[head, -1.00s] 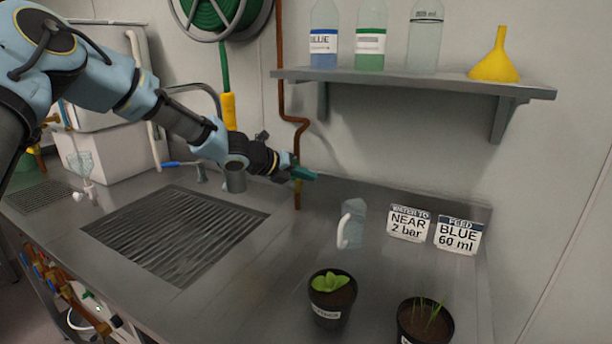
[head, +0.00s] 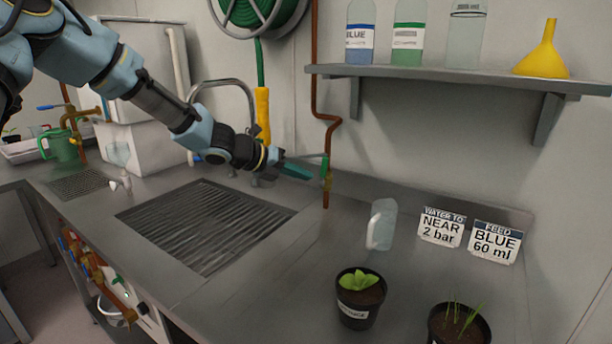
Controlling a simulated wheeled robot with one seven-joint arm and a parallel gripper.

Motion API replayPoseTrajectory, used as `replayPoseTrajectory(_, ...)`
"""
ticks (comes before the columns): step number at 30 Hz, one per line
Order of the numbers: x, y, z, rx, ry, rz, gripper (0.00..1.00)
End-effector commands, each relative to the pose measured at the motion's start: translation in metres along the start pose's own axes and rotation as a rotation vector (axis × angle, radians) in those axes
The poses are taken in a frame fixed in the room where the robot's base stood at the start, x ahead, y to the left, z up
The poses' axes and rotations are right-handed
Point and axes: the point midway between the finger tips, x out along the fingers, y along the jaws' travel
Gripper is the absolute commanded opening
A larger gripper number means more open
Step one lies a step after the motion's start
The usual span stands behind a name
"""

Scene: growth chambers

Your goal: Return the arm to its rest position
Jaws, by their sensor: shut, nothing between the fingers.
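My arm reaches in from the upper left of the head view, over the metal counter (head: 300,250). My gripper (head: 298,171), with its green fingers, is shut and empty. It is raised in front of the back wall, beside the copper pipe (head: 318,95) and its green-handled valve. I cannot tell whether the fingertips touch the valve.
A clear jug (head: 381,225), a leafy potted plant (head: 360,297) and a grassy pot (head: 459,325) stand on the counter's right. Two sign cards (head: 442,227) stand behind. A shelf (head: 440,76) holds bottles and a yellow funnel (head: 543,50). A grated sink (head: 205,225) lies left.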

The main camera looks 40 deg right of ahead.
Motion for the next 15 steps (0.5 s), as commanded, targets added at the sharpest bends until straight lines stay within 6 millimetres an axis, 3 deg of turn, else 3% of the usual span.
replayPoseTrajectory(12, -0.001, 0.001, 0.0, 0.005, 0.001, 0.002, 0.0)
replayPoseTrajectory(15, -0.011, 0.009, -0.008, 0.084, 0.023, 0.029, 0.0)
